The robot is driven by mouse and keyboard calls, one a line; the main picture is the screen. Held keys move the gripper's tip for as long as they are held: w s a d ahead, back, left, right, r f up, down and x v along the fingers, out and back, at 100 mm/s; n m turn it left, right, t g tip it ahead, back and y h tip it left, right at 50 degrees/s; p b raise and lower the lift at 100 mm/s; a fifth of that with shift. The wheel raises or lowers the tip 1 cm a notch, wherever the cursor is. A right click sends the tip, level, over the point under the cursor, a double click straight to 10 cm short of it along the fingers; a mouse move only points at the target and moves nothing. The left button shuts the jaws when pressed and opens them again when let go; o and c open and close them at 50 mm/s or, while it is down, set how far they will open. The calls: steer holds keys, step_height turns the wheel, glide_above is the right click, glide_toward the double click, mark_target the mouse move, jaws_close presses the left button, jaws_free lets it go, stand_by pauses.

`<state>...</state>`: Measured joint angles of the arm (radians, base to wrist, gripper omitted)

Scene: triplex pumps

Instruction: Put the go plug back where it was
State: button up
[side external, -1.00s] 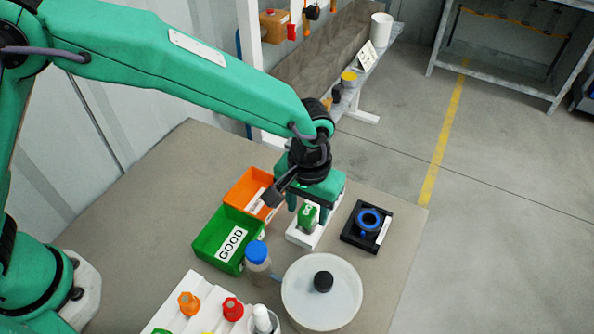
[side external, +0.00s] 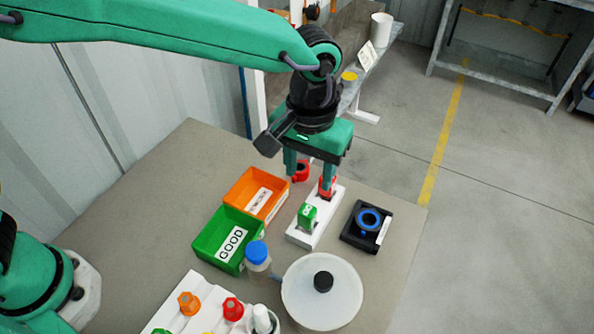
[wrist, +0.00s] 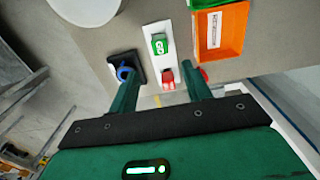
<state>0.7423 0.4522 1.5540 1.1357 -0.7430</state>
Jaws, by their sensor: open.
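The green go plug (side external: 307,214) stands in the near part of the white stand (side external: 324,222). It also shows in the wrist view (wrist: 159,44), on the white stand there. A red plug (side external: 327,187) is at the far end of the same stand, and in the wrist view (wrist: 168,78) it appears between my fingers' lines. My gripper (side external: 309,174) is open and empty, raised above the far end of the stand. Its two fingers (wrist: 160,72) are spread apart in the wrist view. The go plug is clear of both fingers.
A green GOOD bin (side external: 207,240) and an orange bin (side external: 240,186) stand left of the stand. A black fixture with a blue ring (side external: 367,222) is right of it. A round white dish (side external: 345,300) and a blue-capped bottle (side external: 257,256) are in front. Another red part (side external: 300,171) sits behind.

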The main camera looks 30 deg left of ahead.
stand_by(0.4)
steer(key=s+a+r+t+h, duration=0.1)
steer(key=a+r, duration=0.4)
steer(key=a, duration=0.5)
steer(key=s+a+r+t, duration=0.1)
steer(key=a+r, duration=0.3)
steer(key=a, duration=0.5)
steer(key=s+a+t+y, duration=0.1)
steer(key=s+a+t, duration=0.2)
steer(key=s+a, duration=0.9)
steer(key=shift+a+f+t, duration=0.3)
steer(key=shift+a, duration=0.95)
